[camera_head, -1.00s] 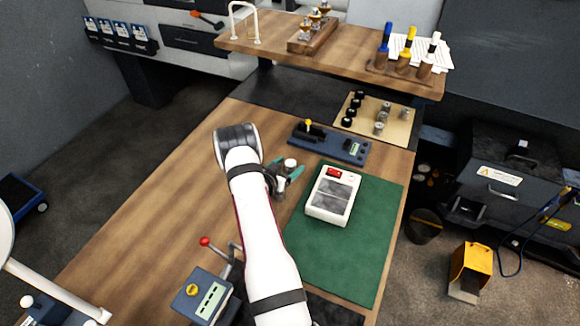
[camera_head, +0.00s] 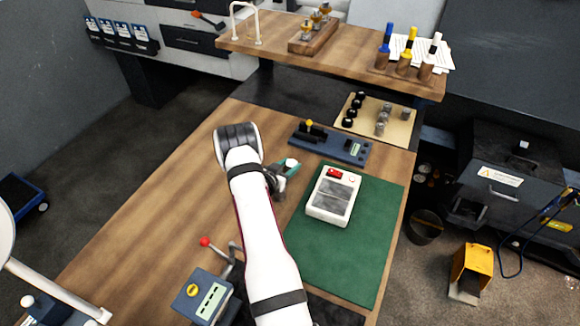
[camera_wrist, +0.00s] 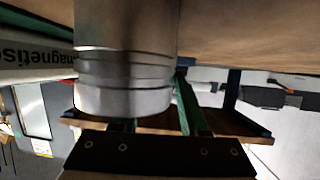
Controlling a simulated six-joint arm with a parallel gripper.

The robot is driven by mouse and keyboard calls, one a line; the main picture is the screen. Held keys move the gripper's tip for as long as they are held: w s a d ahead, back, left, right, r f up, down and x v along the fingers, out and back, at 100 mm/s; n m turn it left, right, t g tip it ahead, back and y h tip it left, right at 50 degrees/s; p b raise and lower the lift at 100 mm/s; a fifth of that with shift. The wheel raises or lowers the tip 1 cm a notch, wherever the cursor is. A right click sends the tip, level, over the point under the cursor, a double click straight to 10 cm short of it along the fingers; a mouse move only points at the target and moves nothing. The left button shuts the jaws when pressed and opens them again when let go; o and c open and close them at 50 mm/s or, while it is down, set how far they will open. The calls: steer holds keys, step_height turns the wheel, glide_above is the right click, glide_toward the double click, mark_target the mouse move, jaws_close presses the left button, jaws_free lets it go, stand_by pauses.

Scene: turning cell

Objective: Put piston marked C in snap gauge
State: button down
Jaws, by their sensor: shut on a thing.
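A silvery metal piston (camera_wrist: 125,60) with ring grooves fills the upper middle of the wrist view. Its pale top (camera_head: 291,162) shows in the head view, left of the white device. My gripper (camera_head: 285,174) is shut on this piston; its green fingers (camera_wrist: 188,104) show beside and behind it in the wrist view. No letter is readable on the piston. A long blue fixture (camera_head: 331,145) with a yellow knob and a small display, seemingly the snap gauge, stands behind my gripper. I cannot tell whether the piston is clear of the bench.
A white device (camera_head: 333,196) with a red display stands on the green mat (camera_head: 352,258). A tan board (camera_head: 400,128) holds several metal parts and black knobs behind the blue fixture. A blue box (camera_head: 203,296) with a red-knobbed lever stands front left. The wooden bench (camera_head: 165,190) is clear on the left.

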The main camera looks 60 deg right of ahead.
step_height(320, 180, up, 4)
steer(key=shift+r, duration=0.1)
steer(key=s+r, duration=0.6)
steer(key=s, duration=0.5)
steer(key=s+d+r+g, duration=0.1)
steer(key=s+d+r, duration=0.1)
steer(key=s+d, duration=0.85)
glide_above(334, 146)
steer(key=shift+m, duration=0.4)
steer(key=f, duration=0.6)
steer(key=shift+s+a, duration=0.1)
steer(key=shift+s, duration=0.3)
steer(key=f, duration=0.4)
steer(key=shift+w, duration=0.3)
steer(key=shift+f, duration=0.15)
steer(key=shift+f, duration=0.1)
steer(key=shift+c, duration=2.2)
jaws_free()
